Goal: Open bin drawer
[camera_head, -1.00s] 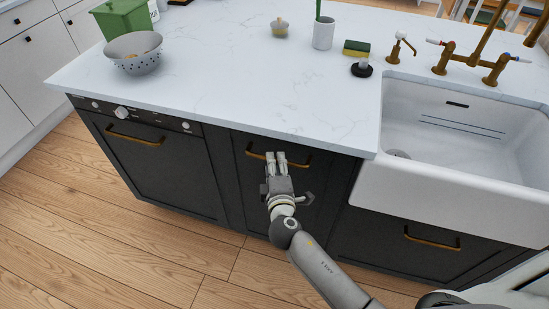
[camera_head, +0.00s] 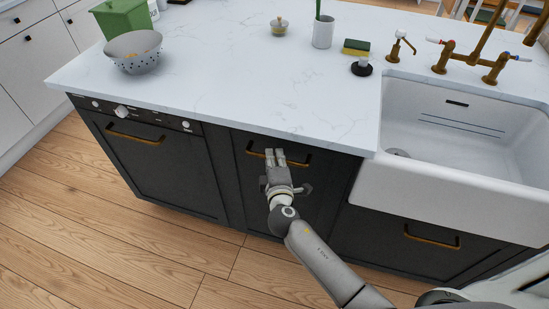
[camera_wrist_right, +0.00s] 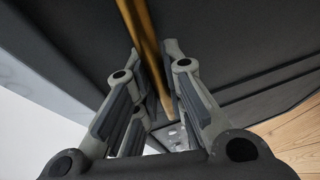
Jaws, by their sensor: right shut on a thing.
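The bin drawer (camera_head: 325,190) is the dark front under the worktop, between the appliance and the sink. It looks flush with the cabinet in the head view. Its brass handle (camera_head: 303,162) runs across the upper part of the front. My right gripper (camera_head: 274,154) is at the middle of this handle, shut on it. In the right wrist view the brass handle (camera_wrist_right: 140,35) passes between the two fingers of my right gripper (camera_wrist_right: 154,52). The fingers hide the handle's middle in the head view. My left gripper is not in view.
A dark appliance front (camera_head: 150,170) with a brass handle is on the left. A white sink (camera_head: 455,190) is on the right, above another dark front (camera_head: 390,240). A colander (camera_head: 136,55) and green bin (camera_head: 122,18) stand on the white worktop (camera_head: 230,70). Wood floor in front is clear.

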